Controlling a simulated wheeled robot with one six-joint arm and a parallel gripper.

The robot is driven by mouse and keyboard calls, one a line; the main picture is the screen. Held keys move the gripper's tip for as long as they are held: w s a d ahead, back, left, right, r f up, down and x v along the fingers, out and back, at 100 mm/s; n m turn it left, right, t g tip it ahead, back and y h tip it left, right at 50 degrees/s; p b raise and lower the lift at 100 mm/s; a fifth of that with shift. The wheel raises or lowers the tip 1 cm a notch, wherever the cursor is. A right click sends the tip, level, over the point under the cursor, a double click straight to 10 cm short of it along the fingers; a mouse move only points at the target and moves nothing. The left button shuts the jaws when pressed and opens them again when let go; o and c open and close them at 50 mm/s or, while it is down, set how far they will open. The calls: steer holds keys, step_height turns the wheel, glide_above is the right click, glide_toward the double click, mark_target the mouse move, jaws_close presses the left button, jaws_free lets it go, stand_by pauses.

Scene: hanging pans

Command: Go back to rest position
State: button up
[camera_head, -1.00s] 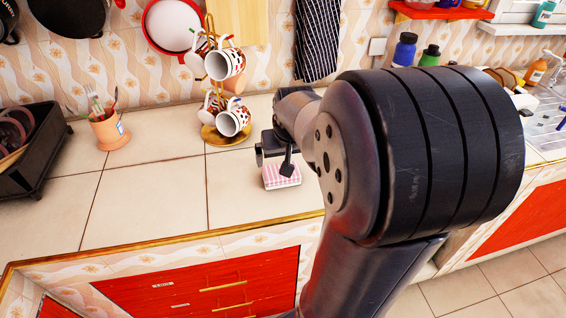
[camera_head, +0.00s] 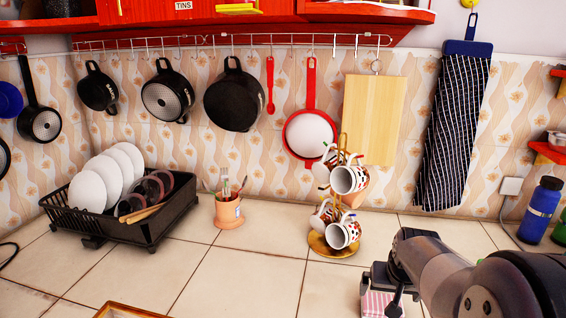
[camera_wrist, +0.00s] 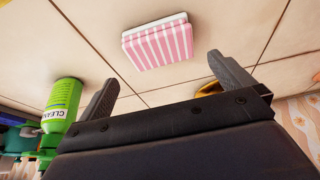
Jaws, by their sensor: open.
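My gripper (camera_head: 380,290) is at the lower right of the head view, above the tiled counter. In the wrist view its two fingers (camera_wrist: 163,67) are spread apart with nothing between them. A pink-and-white striped box (camera_wrist: 158,42) lies on the tiles beyond the fingertips; its edge also shows under my gripper in the head view (camera_head: 377,304). Black pans (camera_head: 234,97) (camera_head: 168,95) (camera_head: 98,90) and a red-rimmed pan (camera_head: 310,133) hang from the wall rail (camera_head: 225,41).
A mug stand (camera_head: 332,246) with several mugs is left of my gripper. An orange utensil pot (camera_head: 228,212) and a black dish rack (camera_head: 150,228) stand further left. A blue bottle (camera_head: 541,210) is at right. A wooden board (camera_head: 373,120) and striped apron (camera_head: 455,130) hang behind. The middle counter is clear.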

mark_target(384, 304)
steer(key=x, duration=0.8)
steer(key=shift+f+b, duration=0.35)
steer(key=shift+b, duration=0.05)
step_height(384, 304, up, 2)
steer(key=shift+r+p, duration=0.2)
steer(key=shift+p, duration=0.1)
steer(key=shift+r, duration=0.4)
